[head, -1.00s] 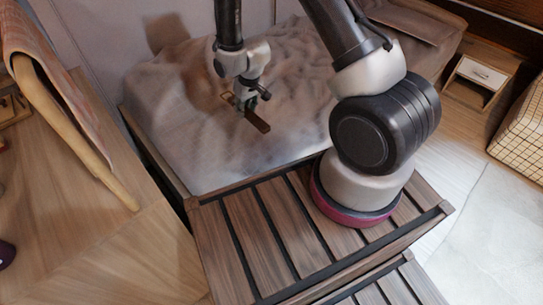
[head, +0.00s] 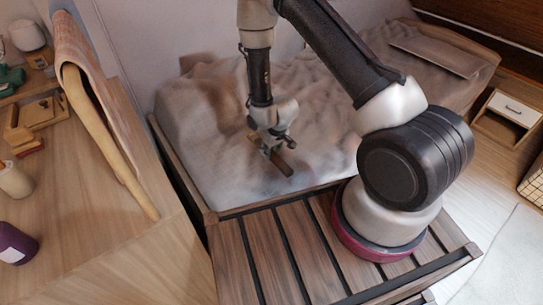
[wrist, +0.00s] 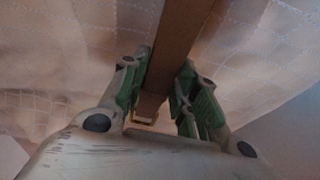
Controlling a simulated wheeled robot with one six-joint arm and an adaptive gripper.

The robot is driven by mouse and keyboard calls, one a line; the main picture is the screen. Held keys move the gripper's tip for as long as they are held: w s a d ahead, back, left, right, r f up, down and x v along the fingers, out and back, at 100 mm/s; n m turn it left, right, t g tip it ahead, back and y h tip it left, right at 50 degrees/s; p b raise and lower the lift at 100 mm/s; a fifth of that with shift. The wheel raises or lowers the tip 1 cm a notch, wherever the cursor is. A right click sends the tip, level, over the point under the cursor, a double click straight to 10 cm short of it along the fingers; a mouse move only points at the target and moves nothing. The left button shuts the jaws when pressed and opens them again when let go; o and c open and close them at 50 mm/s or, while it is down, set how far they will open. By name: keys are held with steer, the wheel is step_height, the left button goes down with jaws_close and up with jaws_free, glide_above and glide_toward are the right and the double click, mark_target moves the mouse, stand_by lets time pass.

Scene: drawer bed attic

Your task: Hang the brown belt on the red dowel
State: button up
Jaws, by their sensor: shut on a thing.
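The brown belt (head: 283,166) is a flat strip held in my gripper (head: 268,152) above the bed. In the wrist view the belt (wrist: 178,45) runs between the green-padded fingers of my gripper (wrist: 160,95), which are shut on it. A yellowish metal buckle (wrist: 145,118) shows at the belt's near end, close to the fingers. The red dowel cannot be made out in either current view.
The bed (head: 205,120) with a rumpled pale cover lies below my gripper. A slatted wooden top (head: 270,255) is in front of it. At left, a wooden desk (head: 110,240) carries several small objects, and a chair-like curved wooden piece (head: 105,140) draped with cloth stands there. A nightstand (head: 508,110) is at right.

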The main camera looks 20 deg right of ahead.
steer(key=shift+f, duration=1.2)
steer(key=shift+f, duration=0.15)
steer(key=o, duration=1.1)
